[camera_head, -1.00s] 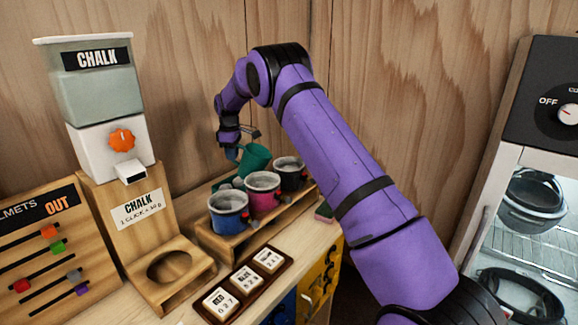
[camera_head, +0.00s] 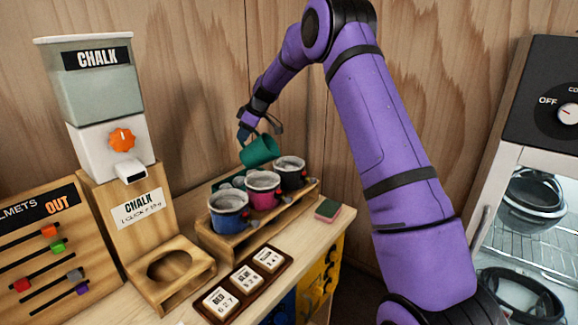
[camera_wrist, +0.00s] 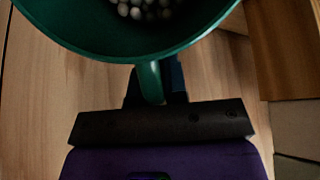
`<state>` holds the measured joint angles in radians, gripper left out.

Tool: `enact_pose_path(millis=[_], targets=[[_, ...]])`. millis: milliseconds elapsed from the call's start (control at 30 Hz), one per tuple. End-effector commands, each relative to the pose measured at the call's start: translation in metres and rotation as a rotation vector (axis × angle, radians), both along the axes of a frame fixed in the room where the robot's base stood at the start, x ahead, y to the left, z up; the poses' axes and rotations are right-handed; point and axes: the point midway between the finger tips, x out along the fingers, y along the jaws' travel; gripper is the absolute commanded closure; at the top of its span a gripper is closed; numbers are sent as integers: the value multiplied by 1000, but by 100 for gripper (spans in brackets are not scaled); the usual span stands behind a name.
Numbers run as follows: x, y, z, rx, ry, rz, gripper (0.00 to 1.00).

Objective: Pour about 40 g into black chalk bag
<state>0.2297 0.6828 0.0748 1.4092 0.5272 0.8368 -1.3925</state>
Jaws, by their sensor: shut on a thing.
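My gripper (camera_head: 247,130) is shut on the handle of a green cup (camera_head: 260,151). The cup is tilted and held in the air, behind and slightly left of the black chalk bag (camera_head: 291,176). In the wrist view the green cup (camera_wrist: 100,48) fills the top, its handle running down to the gripper, and whitish lumps (camera_wrist: 145,9) lie inside. The black bag stands at the right end of a wooden rack, with pale content at its mouth. The pink bag (camera_head: 263,190) is in the middle and the blue bag (camera_head: 228,214) at the left. No falling stream is visible.
A chalk dispenser (camera_head: 98,95) with an orange knob stands left, above a wooden stand with a round hole (camera_head: 170,268). A tray of number blocks (camera_head: 246,279) lies before the rack (camera_head: 248,243). A sponge (camera_head: 328,209) lies right. A glass-fronted cabinet stands far right.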

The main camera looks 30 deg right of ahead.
Motion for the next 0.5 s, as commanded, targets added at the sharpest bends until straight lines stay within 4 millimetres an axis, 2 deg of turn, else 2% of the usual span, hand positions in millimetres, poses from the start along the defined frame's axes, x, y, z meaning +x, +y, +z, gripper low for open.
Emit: enact_pose_path(millis=[500], targets=[[-15, -20, 27, 194, -166, -3, 100]])
